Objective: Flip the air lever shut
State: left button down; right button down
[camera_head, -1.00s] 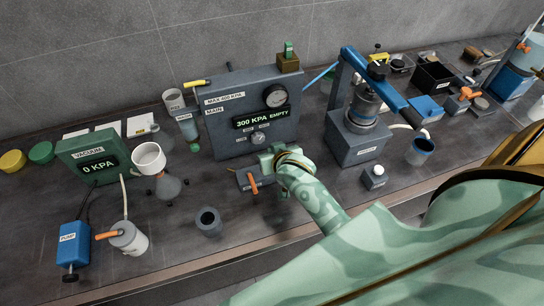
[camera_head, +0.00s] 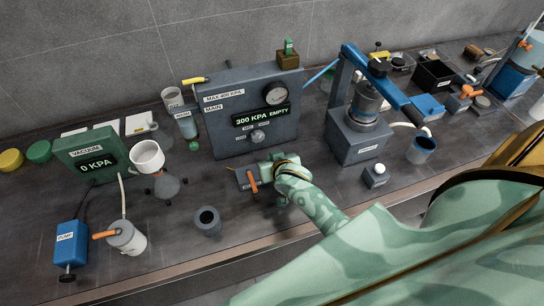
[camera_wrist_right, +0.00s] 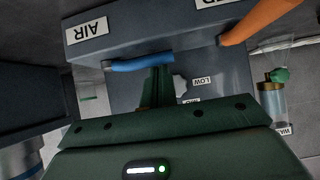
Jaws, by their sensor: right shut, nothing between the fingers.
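The valve block (camera_head: 243,178) stands on the bench in front of the main panel. In the right wrist view the block (camera_wrist_right: 190,28) carries an AIR label (camera_wrist_right: 87,31), a blue lever (camera_wrist_right: 140,65) beside it, and an orange lever (camera_wrist_right: 258,22) near a cut-off label. The orange lever also shows in the head view (camera_head: 252,182); my right gripper and wrist hide the blue one there. My right gripper (camera_head: 266,172) is shut and empty over the block. Its fingertips (camera_wrist_right: 160,75) are right at the blue lever; I cannot tell whether they touch. My left gripper is not in view.
The main panel (camera_head: 230,130) reads 300 KPA EMPTY. A dark cup (camera_head: 207,220) stands left of my right arm.

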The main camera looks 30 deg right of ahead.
jog(key=shift+s+n+y+p, duration=0.2)
jog(key=shift+n+y+p, duration=0.2)
jog(key=shift+p, duration=0.15)
jog(key=shift+s+p, duration=0.1)
jog(key=shift+p, duration=0.25)
